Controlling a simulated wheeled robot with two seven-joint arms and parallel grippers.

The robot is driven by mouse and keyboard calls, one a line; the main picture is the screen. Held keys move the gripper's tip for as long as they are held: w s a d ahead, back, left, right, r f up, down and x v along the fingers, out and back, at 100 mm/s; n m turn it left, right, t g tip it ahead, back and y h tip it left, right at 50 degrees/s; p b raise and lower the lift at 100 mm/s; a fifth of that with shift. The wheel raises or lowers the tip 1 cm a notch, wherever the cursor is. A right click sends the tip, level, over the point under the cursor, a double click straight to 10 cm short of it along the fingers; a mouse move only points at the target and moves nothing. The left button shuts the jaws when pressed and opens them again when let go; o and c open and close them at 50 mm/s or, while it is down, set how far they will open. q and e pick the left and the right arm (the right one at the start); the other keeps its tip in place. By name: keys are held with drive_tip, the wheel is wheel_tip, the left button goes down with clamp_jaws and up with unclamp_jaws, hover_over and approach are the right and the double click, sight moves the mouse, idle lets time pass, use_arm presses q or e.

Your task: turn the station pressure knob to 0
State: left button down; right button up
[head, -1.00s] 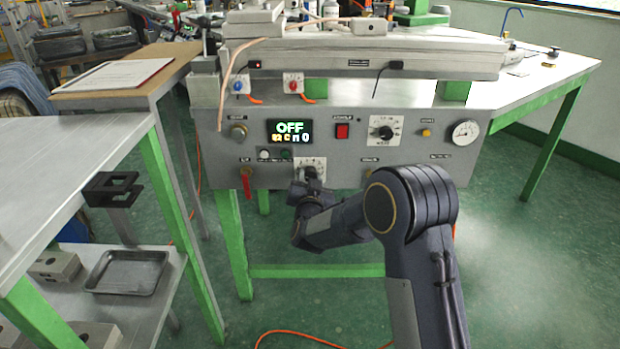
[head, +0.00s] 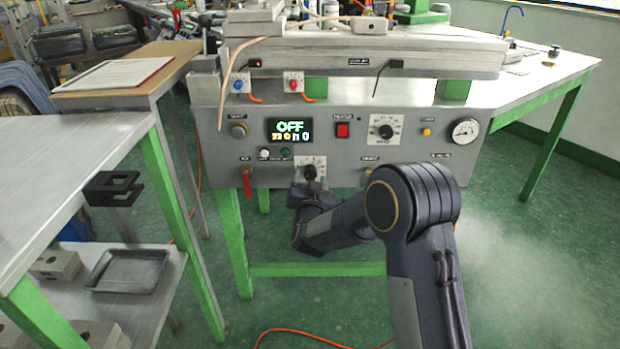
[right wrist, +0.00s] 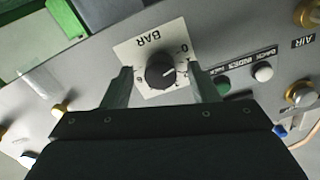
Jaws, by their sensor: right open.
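The station pressure knob (right wrist: 160,70) is a round black knob on a white dial plate marked BAR, on the grey front panel. Its white pointer mark points to the right in the right wrist view, toward the low end of the scale; the exact value is hard to read. In the head view the knob (head: 310,171) is at the panel's lower middle. My right gripper (right wrist: 159,80) is open, with one finger on each side of the knob and gaps visible. In the head view my right gripper (head: 308,188) is just below the dial, partly hidden by its own wrist. My left gripper is out of view.
A lit OFF display (head: 290,130), a red switch (head: 342,130), another dial knob (head: 386,130) and a gauge (head: 465,131) are on the panel. A red-handled valve (head: 247,182) hangs left of the knob. Green and white buttons (right wrist: 263,73) lie close to the right finger.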

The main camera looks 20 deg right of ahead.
drive_tip(key=p+v, duration=0.1)
drive_tip(key=v, duration=0.5)
drive_tip(key=shift+s, duration=0.35)
drive_tip(key=shift+a, duration=0.15)
